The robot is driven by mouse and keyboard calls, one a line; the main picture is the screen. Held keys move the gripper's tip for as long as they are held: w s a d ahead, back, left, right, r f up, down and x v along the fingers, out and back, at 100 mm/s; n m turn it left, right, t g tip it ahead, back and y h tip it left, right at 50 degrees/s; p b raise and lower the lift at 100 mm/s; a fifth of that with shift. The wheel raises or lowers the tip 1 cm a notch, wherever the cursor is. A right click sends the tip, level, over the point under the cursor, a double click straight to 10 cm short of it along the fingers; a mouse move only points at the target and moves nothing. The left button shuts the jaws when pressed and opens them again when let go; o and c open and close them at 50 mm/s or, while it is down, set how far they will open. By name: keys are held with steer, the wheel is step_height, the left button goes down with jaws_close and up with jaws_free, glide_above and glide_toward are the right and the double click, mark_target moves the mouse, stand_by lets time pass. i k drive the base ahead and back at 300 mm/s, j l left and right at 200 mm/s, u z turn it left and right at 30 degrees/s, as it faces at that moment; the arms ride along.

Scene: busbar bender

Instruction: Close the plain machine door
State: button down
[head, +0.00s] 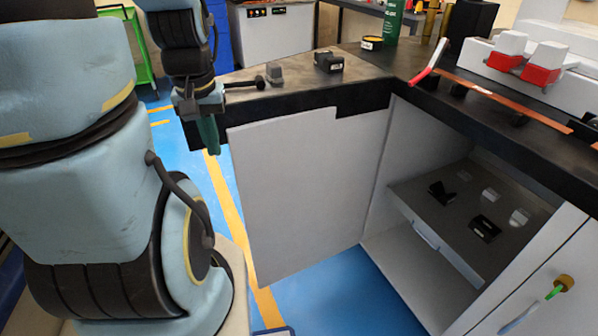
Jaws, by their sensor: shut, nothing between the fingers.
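The plain machine door (300,195) is a flat light-grey panel with a notch in its top right corner. It stands open, swung out to the left of the cabinet (408,285), whose inside is in view. My gripper (209,135) points down just left of the door's upper left corner, by the worktop's edge. It is shut and holds nothing. I cannot tell whether it touches the door.
Inside the cabinet, a grey shelf (410,195) holds black and pale small parts. A second door (545,290) with a yellow-green key closes the right side. The dark worktop (375,62) above carries a copper bar and red-and-white clamps. Blue floor lies below.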

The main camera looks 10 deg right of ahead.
mark_target(305, 181)
steer(key=i+j+u, duration=0.1)
steer(key=u, duration=0.85)
steer(key=i, duration=4)
steer(key=i+z, duration=0.25)
steer(key=z, duration=0.15)
steer(key=i+j+z, duration=0.15)
steer(key=z, duration=0.3)
steer(key=i+j+z, duration=0.2)
steer(key=z, duration=0.2)
steer(key=i+z, duration=0.1)
steer(key=z, duration=3.6)
steer(key=i+u, duration=0.25)
steer(key=u, duration=0.15)
steer(key=i+l+u, duration=0.15)
steer(key=u, duration=0.2)
steer(key=i+l+u, duration=0.2)
steer(key=i+u, duration=0.2)
steer(key=k, duration=0.05)
